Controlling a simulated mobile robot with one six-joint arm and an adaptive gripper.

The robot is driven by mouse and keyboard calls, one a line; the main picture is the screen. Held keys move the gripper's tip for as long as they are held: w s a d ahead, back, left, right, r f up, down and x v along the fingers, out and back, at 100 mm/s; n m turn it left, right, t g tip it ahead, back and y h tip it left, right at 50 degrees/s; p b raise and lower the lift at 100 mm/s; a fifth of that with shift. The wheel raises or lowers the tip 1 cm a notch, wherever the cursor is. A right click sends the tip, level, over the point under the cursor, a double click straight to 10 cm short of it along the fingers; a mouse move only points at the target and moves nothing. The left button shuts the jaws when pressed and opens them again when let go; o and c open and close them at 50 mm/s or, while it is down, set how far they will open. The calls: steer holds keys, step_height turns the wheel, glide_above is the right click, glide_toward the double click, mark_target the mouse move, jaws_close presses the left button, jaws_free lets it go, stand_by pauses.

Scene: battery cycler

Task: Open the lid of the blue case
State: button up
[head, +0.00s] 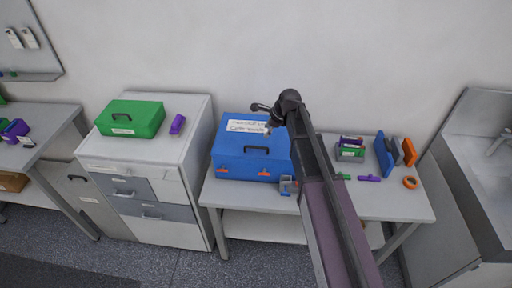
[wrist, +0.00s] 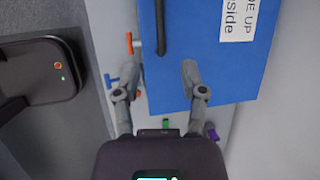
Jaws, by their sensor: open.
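The blue case (head: 238,142) stands on the light table, and its lid looks shut. In the wrist view the case (wrist: 206,70) fills the upper middle, with the handle (wrist: 160,28) and label (wrist: 238,18) visible. My gripper (wrist: 162,76) is open and empty, its fingers spread over the front edge near one end of the case. I cannot tell whether a finger touches it. In the head view my arm covers the case's right end.
A green case (head: 131,118) and a purple item (head: 177,124) sit on the drawer cabinet at left. Right of my arm, the table holds a small bin (head: 350,154), a blue panel (head: 383,155), an orange panel (head: 409,152) and an orange ring (head: 410,183). A sink (head: 488,140) is at far right.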

mark_target(256, 147)
steer(key=shift+b+x, duration=5.25)
steer(key=shift+x, duration=0.8)
jaws_close()
